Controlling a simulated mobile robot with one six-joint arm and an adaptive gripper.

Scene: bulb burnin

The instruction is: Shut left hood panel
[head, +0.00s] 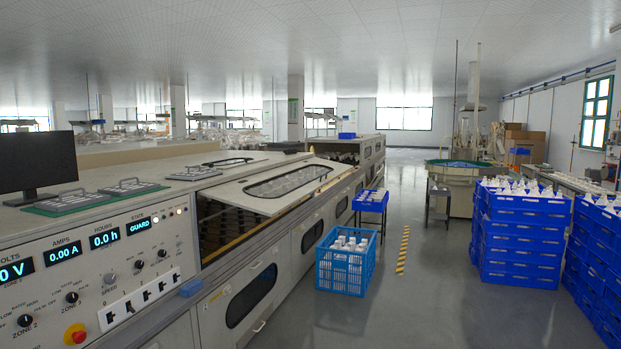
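A beige hood panel (288,181) with a long dark window sits tilted on the long burn-in machine (205,310). Its near edge stands up off the machine body. A dark opening (225,228) with racks inside shows below it. This looks like the left hood panel, but no label confirms it. Its hinge and any handle cannot be made out. The state display (139,225) on the control panel reads GUARD. My gripper is not in view.
Stacked blue crates (520,250) fill the right side. The grey aisle floor (425,300) between is clear. A monitor (35,162) stands at left.

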